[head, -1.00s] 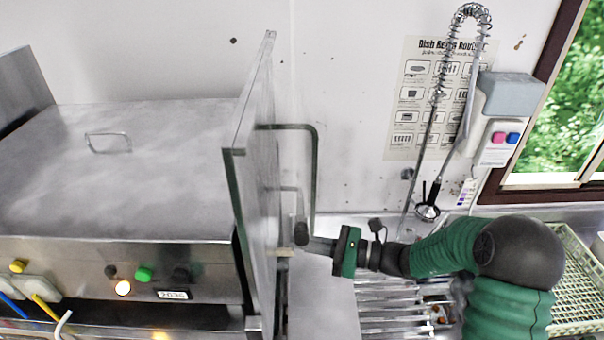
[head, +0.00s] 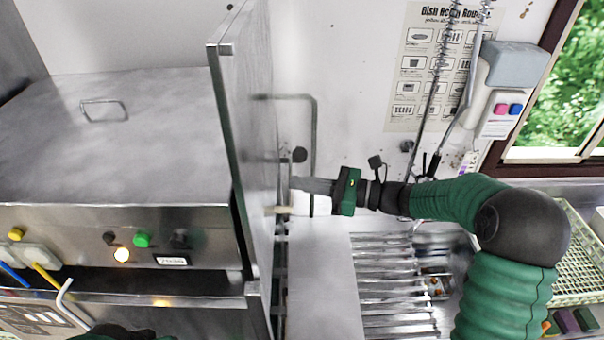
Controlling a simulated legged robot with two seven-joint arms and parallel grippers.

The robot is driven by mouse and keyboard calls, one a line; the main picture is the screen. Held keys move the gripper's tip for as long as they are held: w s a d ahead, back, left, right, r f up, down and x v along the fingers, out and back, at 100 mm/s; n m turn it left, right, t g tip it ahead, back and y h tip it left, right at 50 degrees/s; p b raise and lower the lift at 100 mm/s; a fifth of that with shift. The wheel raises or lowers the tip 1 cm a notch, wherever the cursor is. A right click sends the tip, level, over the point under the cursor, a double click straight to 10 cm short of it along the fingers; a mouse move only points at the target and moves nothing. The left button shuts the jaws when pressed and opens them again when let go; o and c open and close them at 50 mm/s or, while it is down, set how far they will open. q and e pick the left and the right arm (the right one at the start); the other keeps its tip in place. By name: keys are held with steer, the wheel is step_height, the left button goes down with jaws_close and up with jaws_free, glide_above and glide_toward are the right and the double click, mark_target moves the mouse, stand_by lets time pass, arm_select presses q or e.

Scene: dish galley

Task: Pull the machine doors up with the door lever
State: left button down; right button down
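The steel dish machine (head: 120,235) stands at the left. Its tall door panel (head: 245,130) stands upright at the machine's right side, with its top edge well above the machine's top. The door lever (head: 314,130), a bent metal bar, shows right of the panel, with a dark knob (head: 300,155) near it. My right gripper (head: 305,192) points left at the lever's lower part, just below the knob. Its fingers overlap the lever there; their closure is not clear. Only a dark green bit of what seems my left arm shows at the bottom edge; its gripper is not visible.
A steel counter (head: 325,280) and a slatted rack (head: 395,285) lie below my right arm. A hanging spray hose (head: 435,100) and a wall dispenser (head: 510,75) are behind it. A pale crate (head: 575,255) sits at the right.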

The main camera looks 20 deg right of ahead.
steer(key=p+v, duration=0.1)
steer(key=v, duration=0.9)
steer(key=shift+f+p, duration=0.2)
steer(key=shift+p, duration=0.2)
steer(key=shift+f, duration=0.1)
steer(key=s+a+f+n+g+h+b, duration=0.25)
steer(key=s+f+b, duration=0.2)
steer(key=f, duration=0.45)
steer(key=s+a+f+n+g+h+b, duration=0.1)
steer(key=s+a+f+n+g+b, duration=0.3)
steer(key=f, duration=0.5)
steer(key=s+a+f+n+g+h+b, duration=0.25)
steer(key=f+b, duration=0.25)
steer(key=f, duration=0.4)
steer(key=s+d+f+n+h+b, duration=0.1)
steer(key=s+f+n+h+b, duration=0.1)
steer(key=f+n+h+b, duration=0.1)
steer(key=s+d+f+n+t+h+b, duration=0.1)
steer(key=s+f+n+h+b, duration=0.1)
steer(key=f+n+b, duration=0.4)
steer(key=s+d+f+n+t+h+b, duration=0.1)
steer(key=s+d+f+n+h+b, duration=0.1)
steer(key=f+n+b, duration=0.3)
steer(key=shift+f+n+h, duration=0.8)
steer(key=shift+f, duration=1.5)
